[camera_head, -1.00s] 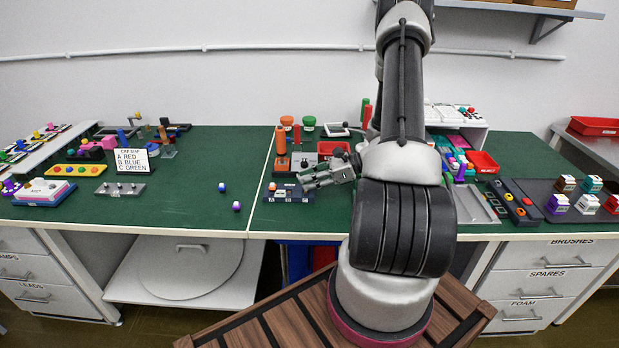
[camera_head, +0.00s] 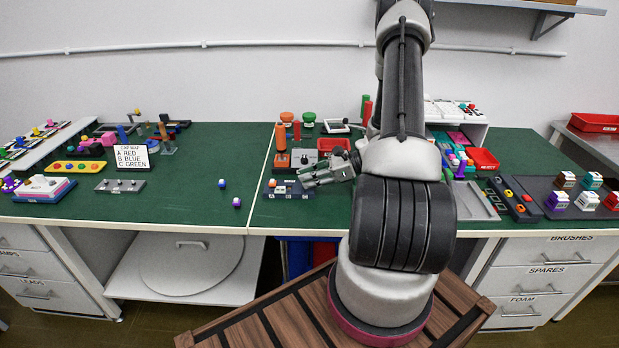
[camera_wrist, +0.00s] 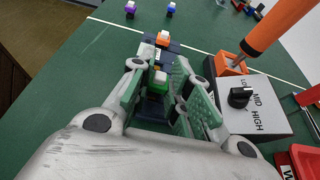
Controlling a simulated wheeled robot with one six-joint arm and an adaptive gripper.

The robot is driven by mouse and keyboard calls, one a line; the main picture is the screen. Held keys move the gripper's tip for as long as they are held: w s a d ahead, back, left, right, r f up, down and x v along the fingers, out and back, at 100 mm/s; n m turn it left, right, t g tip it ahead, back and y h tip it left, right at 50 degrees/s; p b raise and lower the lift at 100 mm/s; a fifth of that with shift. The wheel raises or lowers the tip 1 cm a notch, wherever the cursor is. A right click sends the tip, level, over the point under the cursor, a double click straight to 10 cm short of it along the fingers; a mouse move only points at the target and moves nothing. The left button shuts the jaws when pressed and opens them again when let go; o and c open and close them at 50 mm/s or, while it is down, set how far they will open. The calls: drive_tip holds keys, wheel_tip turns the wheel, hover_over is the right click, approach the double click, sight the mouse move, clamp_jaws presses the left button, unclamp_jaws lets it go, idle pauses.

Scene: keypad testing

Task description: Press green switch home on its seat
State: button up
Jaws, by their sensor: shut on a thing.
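The green switch (camera_wrist: 158,82), a small green cube with a white top, is between my gripper's fingers (camera_wrist: 157,88) in the wrist view. My gripper is shut on it. The switch is at the near end of the dark blue seat block (camera_wrist: 149,50), but the fingers hide its base, so I cannot tell whether it is fully down. An orange switch with a white top (camera_wrist: 163,38) is on the same block, farther along. In the head view my gripper (camera_head: 304,178) is at the right end of the seat block (camera_head: 287,195); the green switch is hidden there.
A grey box with a black knob (camera_wrist: 252,105) stands close to the right of my gripper, with an orange-handled tool (camera_wrist: 275,28) behind it. A purple switch (camera_head: 236,202) and a blue switch (camera_head: 222,183) lie on open green table to the left.

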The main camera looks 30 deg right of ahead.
drive_tip(key=shift+f, duration=0.3)
idle(0.5)
drive_tip(key=o, duration=0.8)
drive_tip(key=shift+o, duration=0.2)
drive_tip(key=v, duration=1.2)
